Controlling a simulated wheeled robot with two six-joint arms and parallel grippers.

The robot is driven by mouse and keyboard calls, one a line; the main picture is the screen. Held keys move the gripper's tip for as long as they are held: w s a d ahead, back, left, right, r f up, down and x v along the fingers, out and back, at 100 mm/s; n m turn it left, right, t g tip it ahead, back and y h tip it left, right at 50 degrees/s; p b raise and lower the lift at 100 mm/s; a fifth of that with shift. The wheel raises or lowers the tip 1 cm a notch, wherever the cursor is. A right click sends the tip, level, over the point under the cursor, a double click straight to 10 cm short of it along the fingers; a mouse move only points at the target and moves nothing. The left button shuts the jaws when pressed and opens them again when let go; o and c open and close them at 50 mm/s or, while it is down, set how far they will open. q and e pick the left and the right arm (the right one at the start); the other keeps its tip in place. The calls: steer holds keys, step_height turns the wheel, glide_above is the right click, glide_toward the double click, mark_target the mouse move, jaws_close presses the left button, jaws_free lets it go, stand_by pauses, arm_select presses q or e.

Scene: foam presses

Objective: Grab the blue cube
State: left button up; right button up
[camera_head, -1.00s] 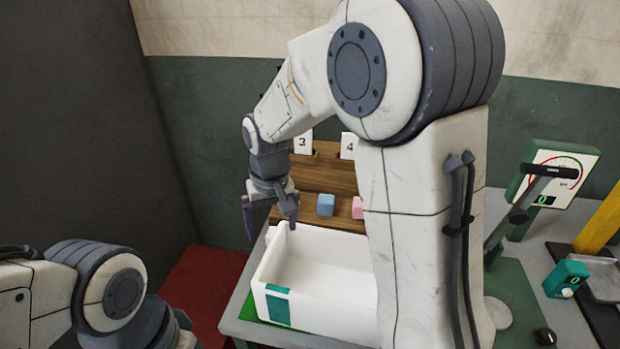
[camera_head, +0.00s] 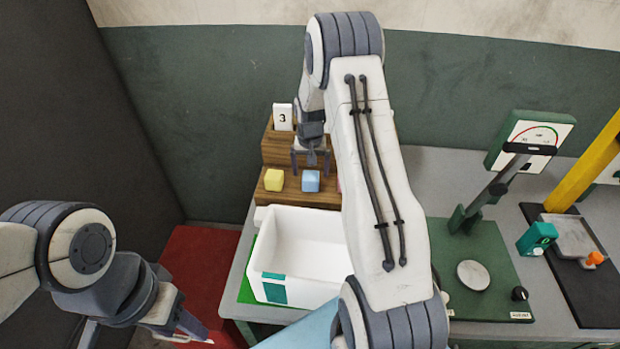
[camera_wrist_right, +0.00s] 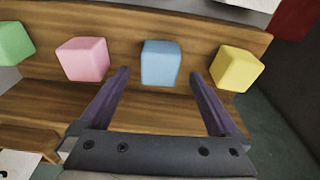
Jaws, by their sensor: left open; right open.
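The blue cube (camera_head: 311,181) sits on the lower step of the wooden rack in the head view. In the right wrist view the blue cube (camera_wrist_right: 161,63) lies ahead of the fingers, roughly centred between them. My right gripper (camera_head: 311,168) is open and empty, just behind and above the cube in the head view; its open fingers also show in the right wrist view (camera_wrist_right: 160,78). I see no contact with the cube. My left gripper (camera_head: 196,335) is low at the left, apart from the rack, and open.
A yellow cube (camera_head: 274,180) and a pink cube (camera_wrist_right: 83,60) flank the blue one; a green cube (camera_wrist_right: 14,43) is further along. The wooden rack (camera_head: 290,196) stands behind a white bin (camera_head: 300,238). A dial press (camera_head: 490,190) stands at the right.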

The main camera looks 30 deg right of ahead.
mark_target(311, 175)
step_height(311, 175, down, 3)
steer(key=shift+w+d+f+p, duration=0.1)
steer(key=shift+p, duration=0.25)
steer(key=shift+c, duration=0.3)
steer(key=c, duration=1.4)
steer(key=shift+o, duration=0.2)
